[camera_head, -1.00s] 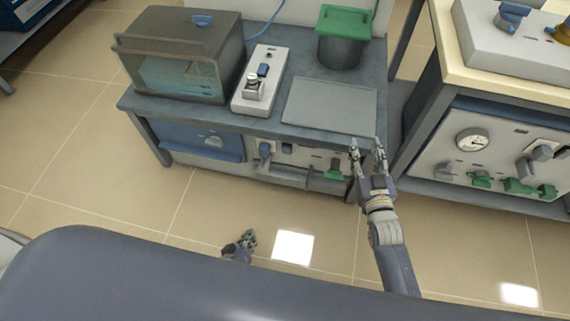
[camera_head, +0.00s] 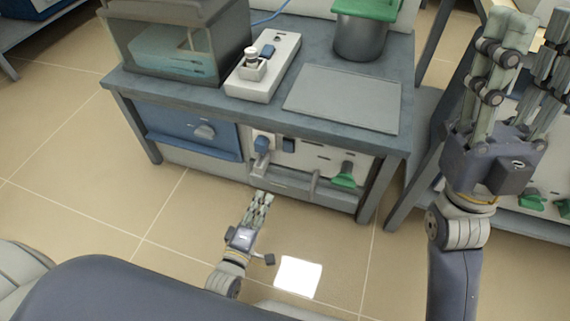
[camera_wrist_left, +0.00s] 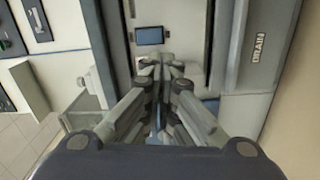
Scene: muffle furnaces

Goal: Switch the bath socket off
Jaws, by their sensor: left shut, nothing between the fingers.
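The front panel (camera_head: 318,158) under the bench holds a socket with a grey-blue plug (camera_head: 262,143). A dark blue rocker switch (camera_head: 289,145) sits to its right. A blue switch also shows in the left wrist view (camera_wrist_left: 149,35), above the fingertips. Which way the rocker is tipped is too small to tell. My left gripper (camera_head: 262,196) is shut and empty, just below and in front of the panel, pointing towards it. It also shows in the left wrist view (camera_wrist_left: 160,68). My right gripper (camera_head: 537,35) is open and empty at the right, close to the head camera.
A grey bar handle and a green valve handle (camera_head: 345,176) stick out from the panel. A second socket box (camera_head: 263,68) with a blue switch lies on the bench top, beside a glass-fronted box (camera_head: 175,45).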

